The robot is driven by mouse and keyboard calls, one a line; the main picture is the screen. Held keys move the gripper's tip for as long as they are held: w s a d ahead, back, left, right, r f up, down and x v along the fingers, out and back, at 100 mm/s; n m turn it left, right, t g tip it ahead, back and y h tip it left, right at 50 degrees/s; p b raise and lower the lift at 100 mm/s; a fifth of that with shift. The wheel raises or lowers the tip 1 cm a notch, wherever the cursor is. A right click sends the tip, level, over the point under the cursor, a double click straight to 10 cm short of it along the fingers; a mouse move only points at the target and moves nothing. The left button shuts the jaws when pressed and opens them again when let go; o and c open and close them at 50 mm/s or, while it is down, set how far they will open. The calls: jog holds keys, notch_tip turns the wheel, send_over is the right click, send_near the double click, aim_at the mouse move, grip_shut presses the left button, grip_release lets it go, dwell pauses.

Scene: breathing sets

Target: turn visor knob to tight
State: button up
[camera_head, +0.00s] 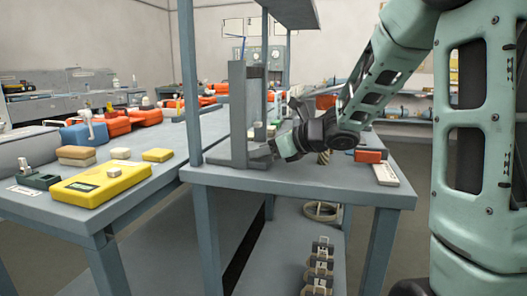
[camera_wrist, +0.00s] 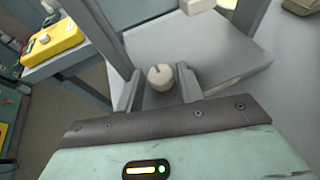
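A round off-white knob (camera_wrist: 160,77) with a dark line mark shows in the wrist view, in front of the grey upright stand. My gripper (camera_wrist: 158,71) has its two grey fingers on either side of the knob. A gap shows at the left finger; the right finger is very close, and I cannot tell if it touches. In the head view my gripper (camera_head: 262,152) is low beside the grey upright stand (camera_head: 237,105) on the workbench. The knob is hidden there. I cannot make out a visor or a tight marking.
The grey workbench (camera_head: 300,180) has a post at its left corner and a shelf above. An orange block (camera_head: 370,156) and a pale keypad-like strip (camera_head: 386,174) lie at right. A yellow case (camera_head: 100,184) and several blocks sit on the left table.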

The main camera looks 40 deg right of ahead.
jog(key=c, duration=0.7)
jog(key=shift+a+f+h+b, duration=0.1)
jog(key=shift+f+h+b, duration=0.15)
jog(key=shift+b, duration=0.45)
jog(key=m+h+b, duration=0.1)
jog(key=b, duration=0.1)
jog(key=shift+a+t+b, duration=0.1)
jog(key=shift+t+b, duration=0.2)
jog(key=m+h+b, duration=0.3)
jog(key=b, duration=0.1)
jog(key=shift+a, duration=0.15)
jog(key=shift+r+m+h+b, duration=0.25)
jog(key=shift+m+h+b, duration=0.15)
jog(key=shift+h+b, duration=0.2)
jog(key=o, duration=0.7)
